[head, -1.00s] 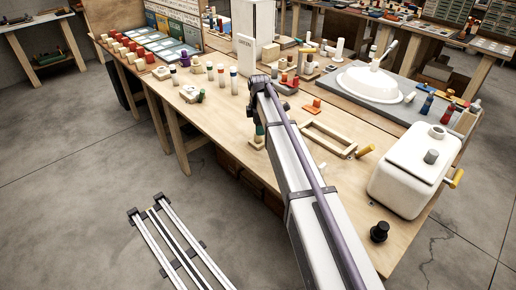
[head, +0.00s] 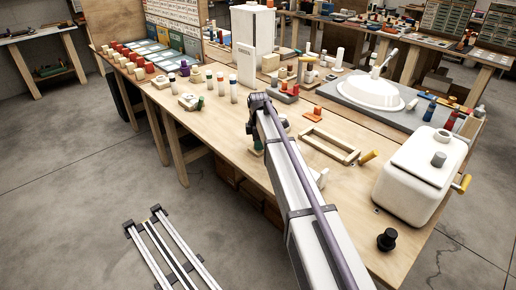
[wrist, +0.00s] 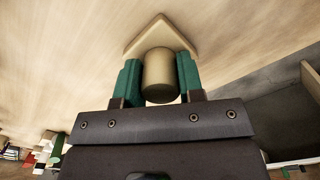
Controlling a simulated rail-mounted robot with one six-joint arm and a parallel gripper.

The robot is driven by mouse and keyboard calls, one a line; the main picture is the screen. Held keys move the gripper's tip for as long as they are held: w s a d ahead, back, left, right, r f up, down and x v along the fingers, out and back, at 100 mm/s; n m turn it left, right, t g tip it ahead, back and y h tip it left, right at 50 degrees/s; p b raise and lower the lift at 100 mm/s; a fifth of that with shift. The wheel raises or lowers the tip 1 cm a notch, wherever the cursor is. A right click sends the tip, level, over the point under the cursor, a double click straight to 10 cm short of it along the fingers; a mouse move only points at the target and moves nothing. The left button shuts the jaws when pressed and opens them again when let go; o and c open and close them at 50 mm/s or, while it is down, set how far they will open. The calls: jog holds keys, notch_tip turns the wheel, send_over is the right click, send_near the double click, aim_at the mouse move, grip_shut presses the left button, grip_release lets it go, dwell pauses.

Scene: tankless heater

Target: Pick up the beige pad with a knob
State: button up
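The beige pad with a knob (wrist: 160,28) shows at the top middle of the wrist view. Its round beige knob (wrist: 159,76) points toward the camera. My gripper (wrist: 159,78) has its two green fingers on opposite sides of the knob, with no clear gap on either side, so it looks shut on the knob. The pad shows against the wooden surface; whether it touches or hangs clear of it I cannot tell. In the head view my arm hides most of the pad and gripper, near the table's front edge.
The wooden table (head: 310,178) holds a wooden frame (head: 330,142), a white tank (head: 418,178) with a yellow handle, a black knob (head: 387,239) and a tall white box (head: 252,45). Several small cylinders stand at left. Metal rails (head: 170,250) lie on the floor.

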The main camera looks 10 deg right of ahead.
jog(key=c, duration=0.4)
notch_tip(320, 180, up, 10)
jog(key=p, duration=1)
jog(key=shift+r, duration=0.2)
jog(key=shift+f, duration=0.15)
